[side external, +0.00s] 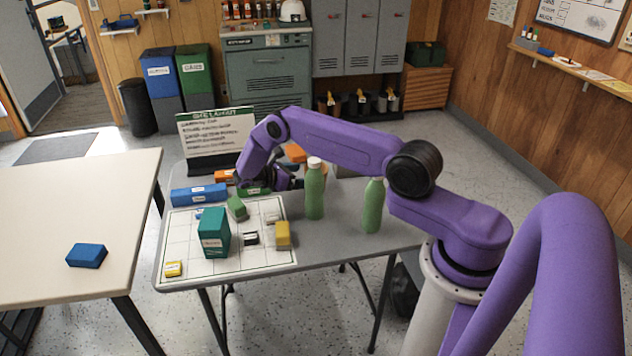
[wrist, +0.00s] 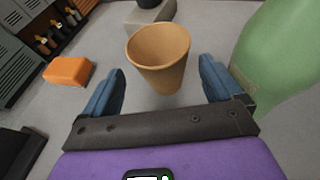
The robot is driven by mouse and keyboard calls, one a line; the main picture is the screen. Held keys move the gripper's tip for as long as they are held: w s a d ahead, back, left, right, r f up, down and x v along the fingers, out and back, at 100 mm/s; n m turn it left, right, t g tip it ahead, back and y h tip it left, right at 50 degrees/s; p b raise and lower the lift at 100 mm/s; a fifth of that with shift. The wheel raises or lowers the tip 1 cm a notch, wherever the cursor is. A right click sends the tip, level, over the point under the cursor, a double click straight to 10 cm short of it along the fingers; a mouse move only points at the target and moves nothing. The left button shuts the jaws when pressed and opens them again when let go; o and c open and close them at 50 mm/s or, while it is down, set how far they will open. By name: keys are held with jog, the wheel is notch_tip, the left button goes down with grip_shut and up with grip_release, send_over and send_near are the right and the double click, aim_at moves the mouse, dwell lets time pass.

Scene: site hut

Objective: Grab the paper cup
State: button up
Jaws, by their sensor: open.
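The paper cup (wrist: 160,62) is tan, open at the top and upright on the grey table in the wrist view. It shows ahead of my gripper (wrist: 161,72), centred between the two blue fingers. The fingers are open, with a gap on each side of the cup, and hold nothing. In the side view my gripper (side external: 284,182) is low over the back of the table, partly behind a green bottle. I cannot make out the cup there; the arm and bottle seem to hide it.
A green bottle (side external: 314,190) stands close to my gripper, just beyond the right finger in the wrist view (wrist: 275,55). Another green bottle (side external: 373,205) stands further right. An orange block (wrist: 68,71) lies left of the cup. A sign (side external: 217,135) and several boxes crowd the table's left.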

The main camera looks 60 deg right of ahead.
jog(key=x, duration=0.6)
jog(key=shift+s+d, duration=0.1)
jog(key=shift+d, duration=0.1)
jog(key=c, duration=0.7)
